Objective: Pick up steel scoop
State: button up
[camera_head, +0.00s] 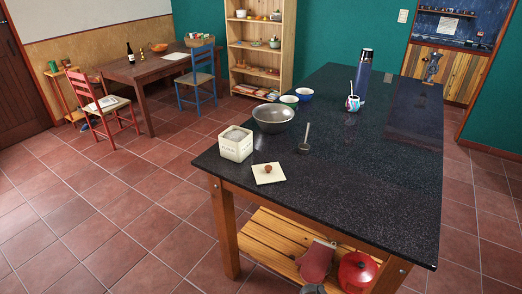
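The steel scoop (304,147) lies on the black speckled top of the tall table (366,196), near its left end. Its cup is toward the front and its thin handle points away, toward the back. It lies right of a white square canister (236,144) and in front of a metal bowl (273,119), apart from both. My gripper is not in view.
A cream square lid with a brown knob (267,172) lies in front of the scoop. Two small bowls (304,94), a patterned cup (353,103) and a dark blue bottle (363,74) stand farther back. The tabletop's right front is clear. Tiled floor (128,217) is open at left.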

aim_at(303, 148)
jog(key=u, duration=0.3)
jog(key=k, duration=0.35)
jog(key=u, duration=1.55)
jog(key=k, duration=0.65)
jog(key=z, duration=0.5)
jog(key=i, duration=1.7)
jog(key=u, duration=0.4)
